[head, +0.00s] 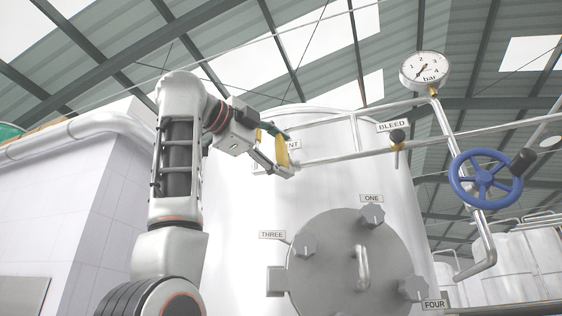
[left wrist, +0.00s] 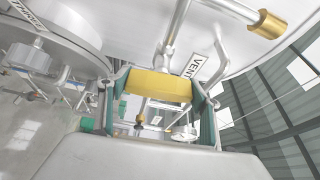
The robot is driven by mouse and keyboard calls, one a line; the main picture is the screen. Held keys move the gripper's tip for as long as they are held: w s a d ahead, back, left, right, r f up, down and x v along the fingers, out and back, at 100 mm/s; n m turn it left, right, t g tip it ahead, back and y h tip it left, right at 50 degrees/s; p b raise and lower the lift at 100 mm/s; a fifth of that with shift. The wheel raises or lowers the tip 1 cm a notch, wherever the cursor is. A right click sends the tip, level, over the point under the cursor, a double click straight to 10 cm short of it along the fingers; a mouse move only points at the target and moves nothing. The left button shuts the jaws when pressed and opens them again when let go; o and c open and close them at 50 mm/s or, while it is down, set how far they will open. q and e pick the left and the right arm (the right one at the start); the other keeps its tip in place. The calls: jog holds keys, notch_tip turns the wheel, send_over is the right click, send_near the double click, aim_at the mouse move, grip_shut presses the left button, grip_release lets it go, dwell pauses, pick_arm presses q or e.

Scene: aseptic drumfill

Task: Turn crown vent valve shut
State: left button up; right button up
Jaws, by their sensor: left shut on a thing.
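The yellow handle (head: 282,151) of the crown vent valve is at the top of the white tank, beside the VENT label (head: 293,144). It stands roughly upright in the head view. My left gripper (head: 276,151) is shut on it, with the fingers partly covering the valve. In the left wrist view, the yellow handle (left wrist: 155,87) lies across between the two green-padded fingers, and the VENT label (left wrist: 193,66) is just behind it. The valve body and its joint to the pipe are mostly hidden. My right gripper does not show.
White rails (head: 330,157) run along the tank top. The BLEED valve (head: 397,137), a pressure gauge (head: 425,71) and a blue handwheel (head: 485,178) are to the right. A round hatch (head: 335,262) with clamp knobs is below. A white-tiled block (head: 75,205) is at left.

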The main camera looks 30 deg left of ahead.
pick_arm(q)
jog(key=shift+m, duration=0.6)
jog(key=o, duration=1.1)
jog(key=shift+o, duration=0.2)
jog(key=s+a, duration=0.2)
jog(key=s, duration=1)
